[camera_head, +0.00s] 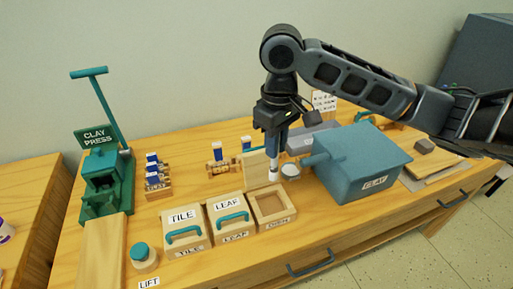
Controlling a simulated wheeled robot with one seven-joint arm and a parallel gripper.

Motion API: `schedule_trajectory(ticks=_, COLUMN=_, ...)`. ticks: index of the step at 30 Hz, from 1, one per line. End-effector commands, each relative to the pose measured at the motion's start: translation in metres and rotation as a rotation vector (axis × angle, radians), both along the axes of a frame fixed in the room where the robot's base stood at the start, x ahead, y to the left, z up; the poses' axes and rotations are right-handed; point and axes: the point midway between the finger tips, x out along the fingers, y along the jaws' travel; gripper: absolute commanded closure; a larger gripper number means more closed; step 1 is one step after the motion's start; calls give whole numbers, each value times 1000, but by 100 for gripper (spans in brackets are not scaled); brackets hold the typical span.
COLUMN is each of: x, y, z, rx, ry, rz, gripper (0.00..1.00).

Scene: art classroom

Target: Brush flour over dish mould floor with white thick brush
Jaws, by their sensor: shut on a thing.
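The open dish mould (287,209) is a light wooden box with a square hollow, at the right end of a row of moulds on the table's front. My gripper (272,148) points down behind it and is shut on a brush (273,172). Only the brush's pale lower part shows below the fingers; its thickness is hard to judge. A small round whitish dish (290,171) stands just right of the brush tip; whether it holds flour cannot be told. The brush is behind the mould's hollow, not over it. The mould floor shows plain brown, with no clear flour.
Closed moulds labelled TILE (186,229) and LEAF (230,217) stand left of the dish mould. An upright wooden board (255,168) is close behind it. A blue CLAY box (365,160) stands right. A green clay press (103,175) and small racks (157,181) stand left.

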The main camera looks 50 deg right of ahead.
Motion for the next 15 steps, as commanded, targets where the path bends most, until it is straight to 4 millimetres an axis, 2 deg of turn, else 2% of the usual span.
schedule_trajectory(ticks=8, x=-2, y=-1, z=-8, rx=-2, ry=-4, rz=-1, gripper=100)
schedule_trajectory(ticks=15, x=-2, y=-2, z=-28, rx=-2, ry=-3, rz=-1, gripper=100)
